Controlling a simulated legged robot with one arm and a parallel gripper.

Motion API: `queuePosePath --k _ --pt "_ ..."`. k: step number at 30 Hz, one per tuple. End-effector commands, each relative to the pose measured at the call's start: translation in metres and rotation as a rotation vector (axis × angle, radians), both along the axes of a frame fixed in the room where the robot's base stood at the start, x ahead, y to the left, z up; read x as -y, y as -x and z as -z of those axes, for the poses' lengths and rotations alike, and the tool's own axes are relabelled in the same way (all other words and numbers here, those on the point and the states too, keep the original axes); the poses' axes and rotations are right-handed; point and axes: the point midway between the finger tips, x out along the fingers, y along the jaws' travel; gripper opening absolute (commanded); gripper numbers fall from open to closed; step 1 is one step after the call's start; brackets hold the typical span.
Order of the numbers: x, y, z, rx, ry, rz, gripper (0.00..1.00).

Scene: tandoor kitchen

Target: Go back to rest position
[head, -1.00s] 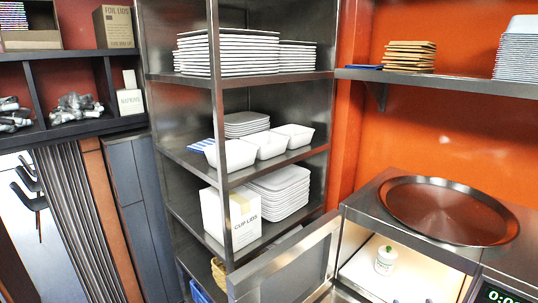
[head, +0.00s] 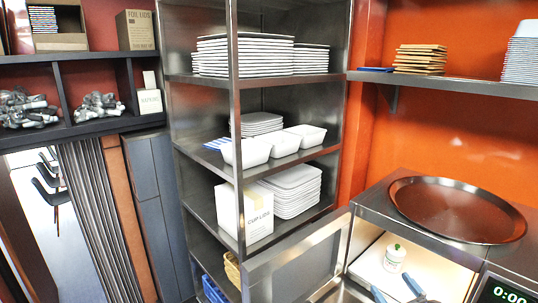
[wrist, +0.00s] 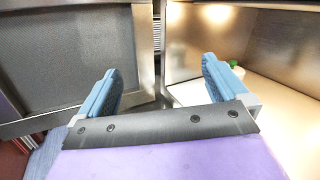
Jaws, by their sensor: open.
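My gripper (wrist: 160,68) is open, with its two blue fingers apart and nothing between them in the wrist view. In the head view the fingertips (head: 393,284) show at the bottom edge, in front of the open microwave (head: 362,219). A small white cup with a green top (head: 394,258) stands inside the lit microwave, just beyond the fingertips. In the wrist view it is mostly hidden behind the right finger, with its green top (wrist: 234,64) peeking out. The microwave door (head: 300,262) stands open to the left; it also fills the left of the wrist view (wrist: 70,55).
A round metal tray (head: 458,210) sits on the microwave. A metal shelving rack (head: 236,120) with plates, white containers and a cup lids box (head: 258,218) stands behind the door. A wall shelf (head: 430,82) runs above the microwave.

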Motion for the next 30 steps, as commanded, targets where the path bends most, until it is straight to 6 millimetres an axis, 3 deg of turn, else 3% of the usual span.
queuePosePath --k 4,8,12,15,18,21,24,30 --pt "-0.074 -0.002 -0.047 0.079 0.123 -0.201 1.0" --pt "-0.154 0.015 -0.086 0.159 0.267 -0.428 1.0" --pt "-0.238 0.055 -0.113 0.237 0.44 -0.688 1.0" --pt "-0.287 0.093 -0.121 0.283 0.57 -0.872 1.0" --pt "-0.324 0.136 -0.121 0.32 0.699 -1.049 1.0" --pt "-0.349 0.181 -0.115 0.347 0.834 -1.219 1.0" --pt "-0.36 0.223 -0.105 0.36 0.978 -1.377 1.0" --pt "-0.349 0.297 -0.08 0.34 1.285 -1.66 1.0"
